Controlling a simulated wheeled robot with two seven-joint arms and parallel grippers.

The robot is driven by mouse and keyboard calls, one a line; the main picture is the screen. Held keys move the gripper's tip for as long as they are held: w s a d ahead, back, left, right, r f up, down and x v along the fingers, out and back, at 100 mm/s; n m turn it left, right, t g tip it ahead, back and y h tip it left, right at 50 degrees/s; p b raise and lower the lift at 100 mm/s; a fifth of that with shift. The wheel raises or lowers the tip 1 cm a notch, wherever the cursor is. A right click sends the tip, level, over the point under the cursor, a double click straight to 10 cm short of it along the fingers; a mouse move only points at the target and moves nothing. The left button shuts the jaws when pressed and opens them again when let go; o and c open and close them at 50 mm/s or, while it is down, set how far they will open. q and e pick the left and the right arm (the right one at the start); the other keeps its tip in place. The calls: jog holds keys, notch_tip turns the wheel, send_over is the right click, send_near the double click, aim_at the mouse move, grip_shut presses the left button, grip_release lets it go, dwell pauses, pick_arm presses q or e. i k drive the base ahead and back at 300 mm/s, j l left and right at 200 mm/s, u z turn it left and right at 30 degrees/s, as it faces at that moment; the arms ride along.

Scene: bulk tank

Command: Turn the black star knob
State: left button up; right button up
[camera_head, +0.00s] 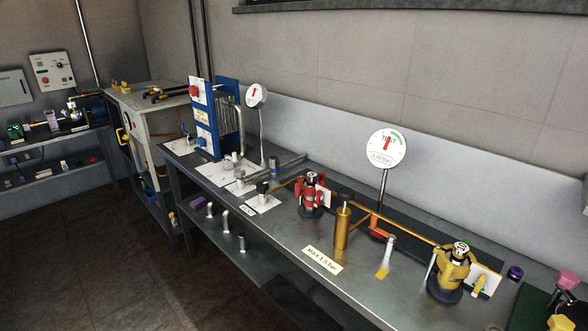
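No gripper of mine shows in the head view. Two dark knobs stand on the metal bench (300,232). One black knob (263,187) sits on a short metal stem above a white plate, left of the red valve-like fitting (311,190). Another dark knob or cap (345,197) tops an upright brass cylinder (342,230) near the middle of the bench. Both are too small to tell which is star-shaped. Nothing touches either of them.
A round gauge (387,149) stands behind the brass cylinder. A yellow fitting (452,268) is at the right, joined by a brass pipe (405,230). A blue plate unit (228,122) stands at the left end. The bench front near the label (322,261) is clear.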

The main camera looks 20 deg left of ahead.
aim_at(262, 187)
jog(key=i+j+z, duration=0.25)
jog(key=j+z, duration=0.15)
jog(key=j, duration=0.25)
jog(key=i+j+z, duration=0.2)
jog(key=j+z, duration=0.25)
jog(key=j, duration=0.3)
jog(key=j+z, duration=0.4)
jog(key=j, duration=0.35)
jog(key=j+z, duration=0.4)
jog(key=j, duration=0.35)
jog(key=k+j+z, duration=0.15)
jog(key=j+z, duration=0.3)
jog(key=j, duration=0.3)
